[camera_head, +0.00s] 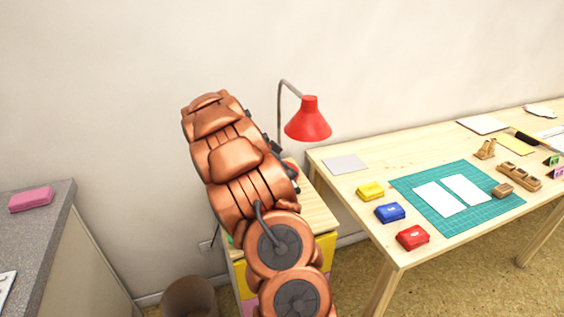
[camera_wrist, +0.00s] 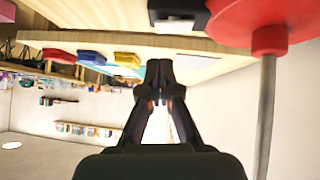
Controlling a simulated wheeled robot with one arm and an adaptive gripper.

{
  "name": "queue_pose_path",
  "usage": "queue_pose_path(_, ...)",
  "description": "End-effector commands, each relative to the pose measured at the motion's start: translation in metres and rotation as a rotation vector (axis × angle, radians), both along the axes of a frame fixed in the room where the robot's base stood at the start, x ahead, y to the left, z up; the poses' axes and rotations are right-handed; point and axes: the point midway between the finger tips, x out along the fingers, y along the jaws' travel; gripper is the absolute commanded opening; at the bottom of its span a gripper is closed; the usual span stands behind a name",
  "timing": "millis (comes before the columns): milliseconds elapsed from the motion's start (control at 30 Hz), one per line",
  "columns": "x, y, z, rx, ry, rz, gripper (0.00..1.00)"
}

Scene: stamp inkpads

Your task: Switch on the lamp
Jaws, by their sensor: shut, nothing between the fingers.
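The lamp's red shade (camera_head: 308,122) hangs from a thin grey curved neck in the head view, above a small wooden-topped cabinet. In the wrist view, which looks upside down, the lamp's round red base (camera_wrist: 255,18) and grey pole (camera_wrist: 266,110) are at the right. A black block (camera_wrist: 178,14) with a pale face is at the top, beside the red base. I cannot tell whether the lamp is lit. My gripper (camera_wrist: 159,72) is shut and empty, its fingertips apart from the black block in the picture. My copper arm hides most of the lamp's base in the head view.
The cabinet top (camera_head: 318,209) is partly behind my arm. A wooden table (camera_head: 350,198) at right bears yellow (camera_head: 370,190), blue (camera_head: 389,212) and red (camera_head: 412,237) inkpads and a green mat (camera_head: 507,202). A grey counter (camera_head: 50,215) stands left, a bin (camera_head: 188,297) below.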

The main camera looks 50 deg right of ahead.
Motion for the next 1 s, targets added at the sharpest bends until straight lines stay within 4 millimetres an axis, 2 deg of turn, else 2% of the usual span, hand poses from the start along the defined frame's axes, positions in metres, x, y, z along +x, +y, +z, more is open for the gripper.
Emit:
queue_pose_path(100,-0.002,0.002,-0.015,0.002,0.005,0.002,0.0)
queue_pose_path(300,-0.002,0.003,-0.029,0.001,0.001,0.003,0.0)
queue_pose_path(1000,-0.003,0.004,-0.039,-0.025,-0.035,0.002,0.0)
